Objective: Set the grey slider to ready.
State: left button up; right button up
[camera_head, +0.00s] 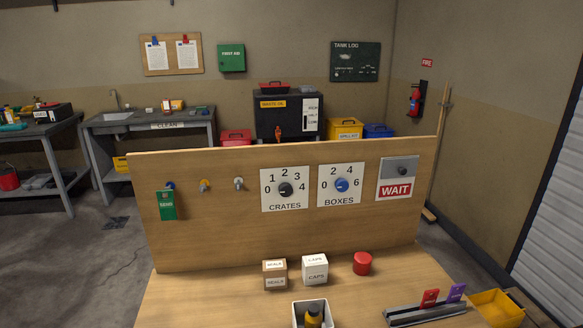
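The grey slider (402,171) is a small knob on a grey and white plate at the right end of the upright wooden board (215,225). A red sign reading WAIT (396,191) shows just below the knob. No READY label is visible on the plate. Neither of my grippers is in view.
The CRATES dial (286,189) and BOXES dial (342,185) are left of the slider plate. The space before the slider is clear.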

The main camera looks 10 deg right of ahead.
aim_at(403, 166)
jog(key=i+l, duration=0.1)
jog(key=l, duration=0.7)
jog(key=i+l, duration=0.15)
jog(key=l, duration=0.25)
